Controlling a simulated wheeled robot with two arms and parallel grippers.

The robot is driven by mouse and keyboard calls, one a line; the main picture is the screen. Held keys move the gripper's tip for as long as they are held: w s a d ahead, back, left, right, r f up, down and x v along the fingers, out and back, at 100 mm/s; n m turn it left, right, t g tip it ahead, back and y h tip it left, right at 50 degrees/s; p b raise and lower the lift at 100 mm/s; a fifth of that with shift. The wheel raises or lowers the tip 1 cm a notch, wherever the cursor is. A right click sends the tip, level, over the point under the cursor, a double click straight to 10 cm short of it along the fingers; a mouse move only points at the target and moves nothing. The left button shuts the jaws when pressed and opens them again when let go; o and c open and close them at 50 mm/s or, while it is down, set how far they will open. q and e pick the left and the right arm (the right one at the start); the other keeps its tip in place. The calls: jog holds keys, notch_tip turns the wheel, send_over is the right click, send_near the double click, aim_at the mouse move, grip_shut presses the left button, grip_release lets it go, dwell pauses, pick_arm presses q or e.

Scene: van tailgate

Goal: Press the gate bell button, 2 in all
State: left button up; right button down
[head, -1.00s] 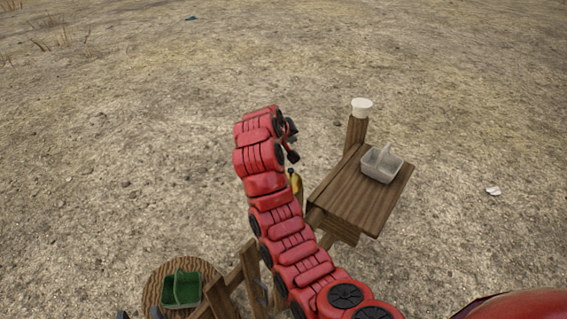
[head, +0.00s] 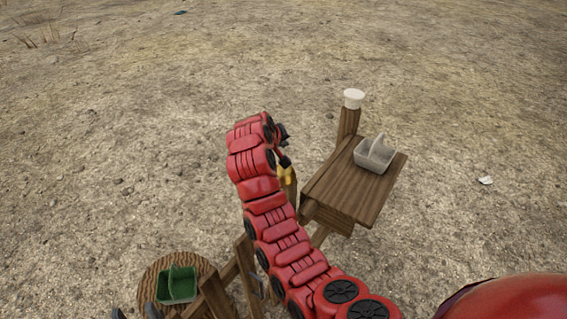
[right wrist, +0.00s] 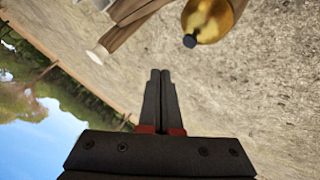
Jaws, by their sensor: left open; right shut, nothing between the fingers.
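The bell (head: 288,179) is a brass-coloured shape beside the wooden side table, partly hidden by my right arm. In the right wrist view the brass bell (right wrist: 213,17) is cut off by the top edge, and a small dark knob (right wrist: 190,41), which looks like its button, sticks out of its end. My right gripper (head: 285,160) is shut and empty, just above the bell in the head view. In the right wrist view its closed fingertips (right wrist: 160,72) are apart from the knob, lower and to its left. My left gripper (head: 135,312) shows only as dark fingertips at the bottom edge, spread open.
A wooden table (head: 335,205) holds a grey carrier (head: 375,156). A white-capped post (head: 353,98) stands at its far corner. A green carrier (head: 177,287) sits on a round wooden top (head: 150,275) beside wooden rails (head: 247,270). Bare ground behind is open.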

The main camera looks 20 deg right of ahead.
jog(key=shift+f+b, duration=0.65)
jog(key=shift+f, duration=1.35)
jog(key=shift+f, duration=0.15)
jog(key=shift+f+b, duration=0.25)
jog(key=shift+b, duration=0.1)
jog(key=shift+f+b, duration=0.3)
jog(key=shift+f, duration=0.3)
dwell(0.8)
jog(key=shift+r, duration=1.05)
jog(key=shift+r+p, duration=0.85)
jog(key=shift+r, duration=1.6)
dwell(0.6)
